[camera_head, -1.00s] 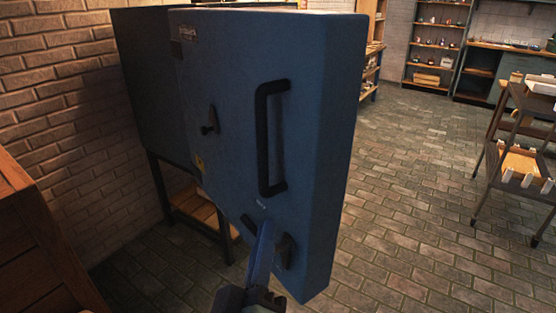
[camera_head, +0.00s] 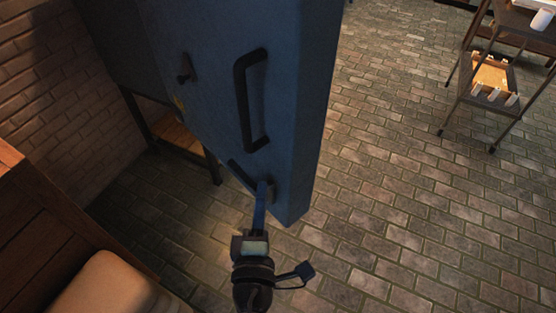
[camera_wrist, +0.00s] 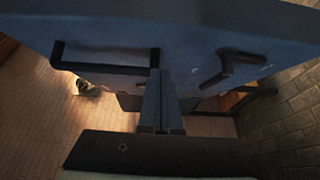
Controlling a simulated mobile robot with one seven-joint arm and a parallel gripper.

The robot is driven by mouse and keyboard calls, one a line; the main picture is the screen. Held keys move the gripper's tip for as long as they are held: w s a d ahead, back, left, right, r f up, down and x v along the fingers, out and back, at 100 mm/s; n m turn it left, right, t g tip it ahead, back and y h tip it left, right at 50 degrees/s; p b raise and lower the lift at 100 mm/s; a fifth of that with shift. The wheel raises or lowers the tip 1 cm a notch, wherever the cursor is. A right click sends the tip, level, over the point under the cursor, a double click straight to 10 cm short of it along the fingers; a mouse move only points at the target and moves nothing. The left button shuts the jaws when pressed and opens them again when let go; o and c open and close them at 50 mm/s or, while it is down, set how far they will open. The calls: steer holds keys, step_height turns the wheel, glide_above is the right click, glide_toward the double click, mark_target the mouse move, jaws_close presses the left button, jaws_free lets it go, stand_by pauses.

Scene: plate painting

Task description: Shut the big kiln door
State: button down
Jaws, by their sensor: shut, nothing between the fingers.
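The big kiln door (camera_head: 215,60) is a thick blue slab standing open, swung out from the dark kiln body (camera_head: 118,50). It carries a long black bar handle (camera_head: 241,105), a small knob (camera_head: 184,72) and a dark latch lever low down. My gripper (camera_head: 262,188) is shut and empty, its fingertips at the door's lower part by the lever, below the bar handle. In the wrist view, the shut fingers (camera_wrist: 158,82) point at the door (camera_wrist: 200,25), between the bar handle (camera_wrist: 105,68) and a lever (camera_wrist: 232,65). I cannot tell whether the fingertips touch the door.
The kiln stands on a dark metal stand (camera_head: 168,138) beside a brick wall (camera_head: 45,95). Wooden furniture (camera_head: 50,235) is close at the lower left. A trolley (camera_head: 500,75) stands at the upper right. The paved floor (camera_head: 390,170) between is clear.

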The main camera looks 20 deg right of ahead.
mark_target(281, 153)
steer(key=w+d+p, duration=0.1)
steer(key=w+d, duration=0.3)
steer(key=shift+w+d+r+p, duration=0.1)
steer(key=shift+w+d+p, duration=0.2)
steer(key=shift+d, duration=0.05)
steer(key=shift+w+d, duration=0.15)
steer(key=shift+d, duration=0.35)
steer(key=shift+d, duration=0.15)
